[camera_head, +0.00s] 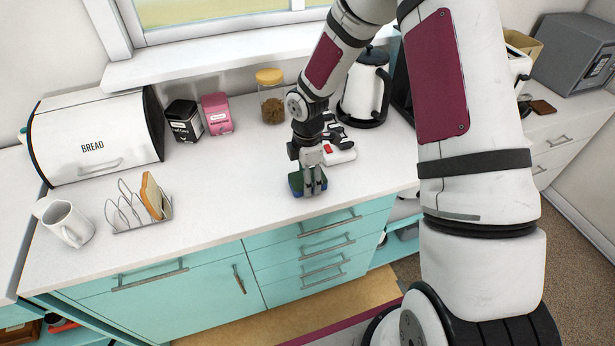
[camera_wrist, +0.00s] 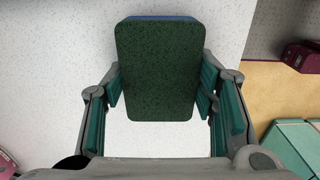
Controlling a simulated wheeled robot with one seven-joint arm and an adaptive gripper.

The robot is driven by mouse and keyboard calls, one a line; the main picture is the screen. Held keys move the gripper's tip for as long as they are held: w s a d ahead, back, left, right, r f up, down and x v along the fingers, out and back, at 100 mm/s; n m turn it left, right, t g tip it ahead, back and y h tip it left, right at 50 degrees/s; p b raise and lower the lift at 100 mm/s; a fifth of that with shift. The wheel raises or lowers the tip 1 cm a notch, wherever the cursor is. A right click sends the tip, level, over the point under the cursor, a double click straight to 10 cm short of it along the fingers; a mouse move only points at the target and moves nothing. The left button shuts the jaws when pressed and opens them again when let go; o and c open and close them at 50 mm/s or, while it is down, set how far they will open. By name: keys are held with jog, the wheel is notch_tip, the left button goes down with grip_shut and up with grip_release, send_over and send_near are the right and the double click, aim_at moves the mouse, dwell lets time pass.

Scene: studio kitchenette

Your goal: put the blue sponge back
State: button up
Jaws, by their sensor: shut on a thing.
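The blue sponge (camera_head: 297,183) has a dark green scouring face and a blue body. In the wrist view the sponge (camera_wrist: 160,70) shows its green face, with a thin blue strip at its far edge. My gripper (camera_head: 313,188) points down at the counter near its front edge. In the wrist view my gripper (camera_wrist: 160,98) has one finger against each side of the sponge and is shut on it. The sponge is at or just above the white counter (camera_head: 235,200); I cannot tell whether it touches.
Behind are a black canister (camera_head: 184,121), a pink canister (camera_head: 217,114), a glass jar (camera_head: 272,98) and a kettle (camera_head: 364,90). The counter left of my gripper is clear.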

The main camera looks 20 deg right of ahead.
jog(key=shift+f, duration=0.15)
jog(key=o, duration=1.1)
jog(key=s+d+r+m+t+h+b, duration=0.1)
jog(key=s+r+m, duration=0.35)
jog(key=r, duration=0.95)
jog(key=s+r+m+t+h, duration=0.1)
jog(key=s+r+m, duration=0.35)
jog(key=r, duration=0.85)
jog(key=shift+s+a+r+m+t+y, duration=0.15)
jog(key=shift+s+r+m+t+y, duration=0.35)
jog(key=shift+s+r+m, duration=1.45)
jog(key=shift+s+a+r+m+t+y, duration=0.15)
jog(key=shift+s+r+m+t, duration=0.7)
jog(key=shift+s, duration=2.15)
jog(key=shift+s+a+r+m+t+y, duration=0.15)
jog(key=shift+s+r+m+t+y, duration=0.25)
jog(key=shift+s+r+m, duration=1.15)
